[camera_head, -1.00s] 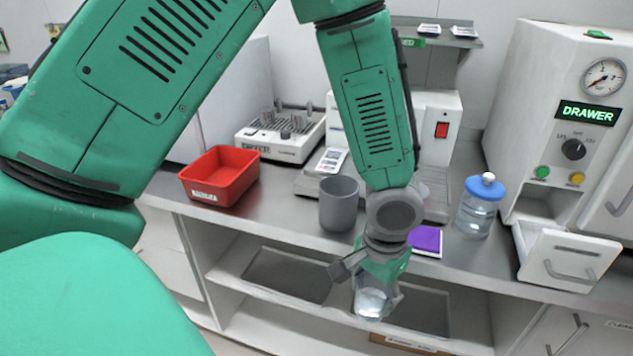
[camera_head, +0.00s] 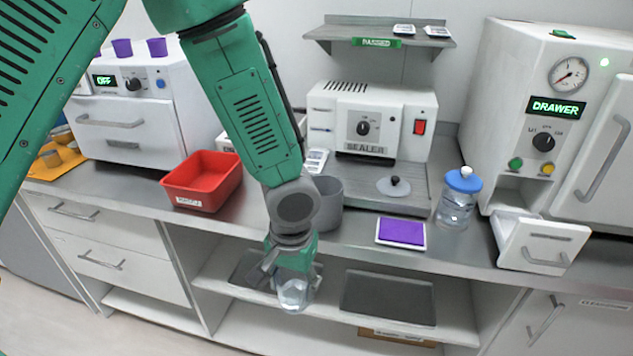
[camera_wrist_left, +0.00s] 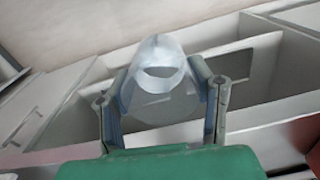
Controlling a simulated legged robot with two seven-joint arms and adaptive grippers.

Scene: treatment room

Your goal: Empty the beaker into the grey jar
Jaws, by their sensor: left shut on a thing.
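The clear glass beaker (camera_head: 293,291) is held by my left gripper (camera_head: 291,272) in front of the counter's front edge, below the worktop level. In the left wrist view the beaker (camera_wrist_left: 160,85) sits between the two fingers of the gripper (camera_wrist_left: 163,95), which are shut on it. What the beaker holds is hard to make out. The grey jar (camera_head: 328,203) stands on the counter behind and to the right of my left gripper, partly hidden by my left arm. It looks upright and open at the top. My right gripper is not in view.
A red bin (camera_head: 203,181) stands left of the jar on the counter. A purple pad (camera_head: 401,233), a blue-lidded glass jar (camera_head: 457,200) and an open drawer (camera_head: 543,243) are to the right. The sealer machine (camera_head: 368,118) stands behind. Open shelves (camera_head: 450,312) lie under the counter.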

